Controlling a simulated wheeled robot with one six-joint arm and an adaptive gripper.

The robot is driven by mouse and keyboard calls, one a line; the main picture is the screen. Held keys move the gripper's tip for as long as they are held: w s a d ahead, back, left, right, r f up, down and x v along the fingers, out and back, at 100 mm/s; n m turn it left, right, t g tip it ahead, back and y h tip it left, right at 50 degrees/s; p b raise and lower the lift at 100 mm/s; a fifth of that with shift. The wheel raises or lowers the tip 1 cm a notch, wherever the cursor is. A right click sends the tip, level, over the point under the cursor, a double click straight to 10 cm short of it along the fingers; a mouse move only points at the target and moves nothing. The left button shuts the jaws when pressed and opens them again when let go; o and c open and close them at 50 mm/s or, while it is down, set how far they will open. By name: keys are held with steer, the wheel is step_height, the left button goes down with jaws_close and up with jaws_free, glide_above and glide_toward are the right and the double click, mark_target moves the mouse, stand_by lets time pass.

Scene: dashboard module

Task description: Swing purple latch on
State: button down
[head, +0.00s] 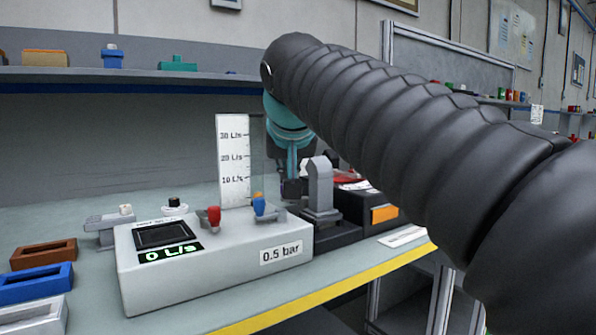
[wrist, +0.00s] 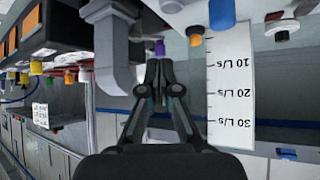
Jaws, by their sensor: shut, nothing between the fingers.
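The purple latch (wrist: 160,47) shows as a small purple knob in the wrist view, which is upside down. My gripper (wrist: 159,64) is shut and empty, with its fingertips right at the knob. I cannot tell whether they touch it. In the head view my gripper (head: 291,188) points down behind the white console, left of a grey upright bracket. The purple latch cannot be made out in the head view.
The grey bracket (head: 320,190) stands close beside my gripper. The white console (head: 215,262) carries a red knob (head: 214,217), a blue knob (head: 259,205) and a 0 L/s display. A flow scale plate (head: 233,160) stands close on the other side.

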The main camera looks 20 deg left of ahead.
steer(key=x, duration=0.5)
steer(key=w+r+x, duration=0.1)
steer(key=x, duration=0.2)
steer(key=shift+w+a+f, duration=0.15)
steer(key=shift+a+f, duration=0.05)
steer(key=shift+a, duration=0.05)
steer(key=shift+w+a+p, duration=0.35)
steer(key=shift+w, duration=0.5)
